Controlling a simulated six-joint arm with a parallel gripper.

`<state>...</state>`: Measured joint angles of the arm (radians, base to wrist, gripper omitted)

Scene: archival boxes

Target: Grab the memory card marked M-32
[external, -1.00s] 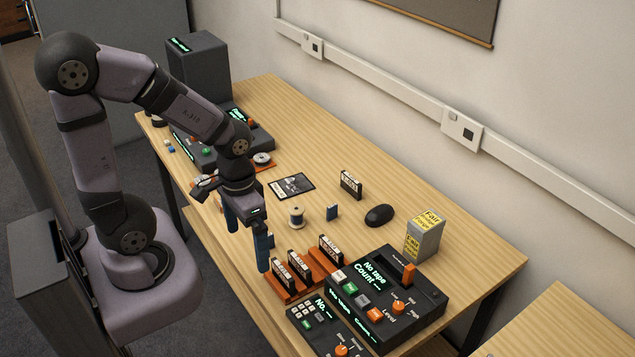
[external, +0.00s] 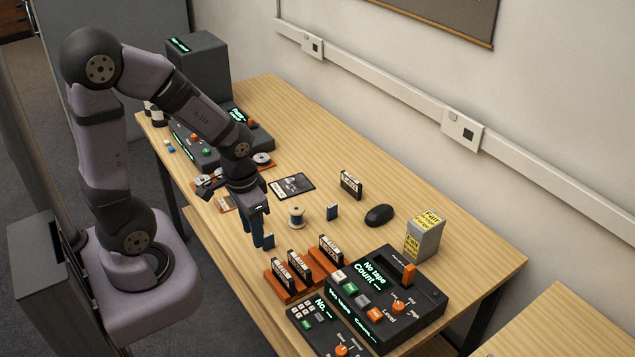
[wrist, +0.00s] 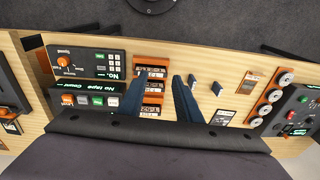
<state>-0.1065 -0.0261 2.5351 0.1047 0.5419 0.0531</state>
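I cannot read any marking, so I cannot tell which is M-32. My gripper (external: 254,238) points down near the front edge of the table. Its two blue fingers are apart with nothing held between them in the wrist view (wrist: 160,74).
An orange rack (external: 291,291) with several black cartridges stands right of my gripper. Beyond it is the tape counter (external: 388,297). A spool (external: 296,216), a mouse (external: 379,215), a photo card (external: 292,186) and a standing cartridge (external: 350,184) sit behind. Open tabletop lies at the back.

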